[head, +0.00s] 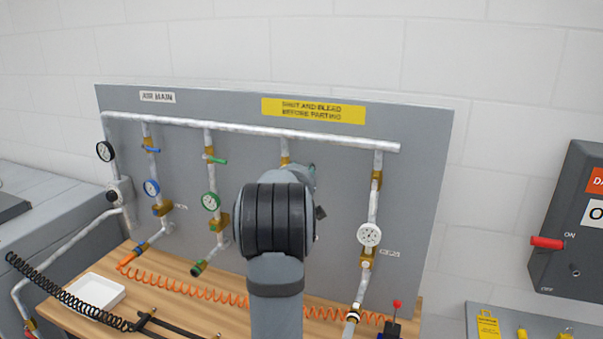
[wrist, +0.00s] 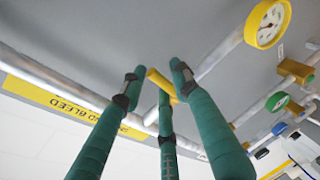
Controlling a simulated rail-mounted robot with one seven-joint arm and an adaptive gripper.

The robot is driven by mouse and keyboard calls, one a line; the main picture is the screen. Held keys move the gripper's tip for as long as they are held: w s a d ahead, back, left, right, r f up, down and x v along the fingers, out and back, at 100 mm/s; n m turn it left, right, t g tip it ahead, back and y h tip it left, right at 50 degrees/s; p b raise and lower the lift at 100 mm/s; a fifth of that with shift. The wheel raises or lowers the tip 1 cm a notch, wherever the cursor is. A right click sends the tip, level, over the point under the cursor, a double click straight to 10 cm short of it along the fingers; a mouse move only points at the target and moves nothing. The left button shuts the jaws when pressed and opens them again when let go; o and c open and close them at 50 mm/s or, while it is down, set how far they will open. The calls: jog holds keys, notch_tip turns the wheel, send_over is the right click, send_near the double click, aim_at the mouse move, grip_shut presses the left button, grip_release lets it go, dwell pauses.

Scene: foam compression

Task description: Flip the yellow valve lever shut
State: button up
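The yellow lever (wrist: 160,84) shows in the wrist view among my fingertips, in front of a pale pipe drop. It appears slanted across that drop, but its exact angle is hard to judge. My gripper (wrist: 157,80) has three green fingers spread around the lever, with visible gaps and no clear contact. The drop's yellow-rimmed gauge (wrist: 268,23) is at upper right in the wrist view.
Neighbouring drops carry a green lever (head: 217,161), a blue lever (head: 152,150) and a white gauge (head: 368,235). The main pipe (head: 250,131) runs above, under a yellow sign (head: 313,110). Coiled hoses and a white tray (head: 95,292) lie on the wooden bench.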

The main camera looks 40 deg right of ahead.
jog(key=shift+o, duration=0.2)
jog(key=v, duration=1.2)
jog(key=shift+d, duration=0.15)
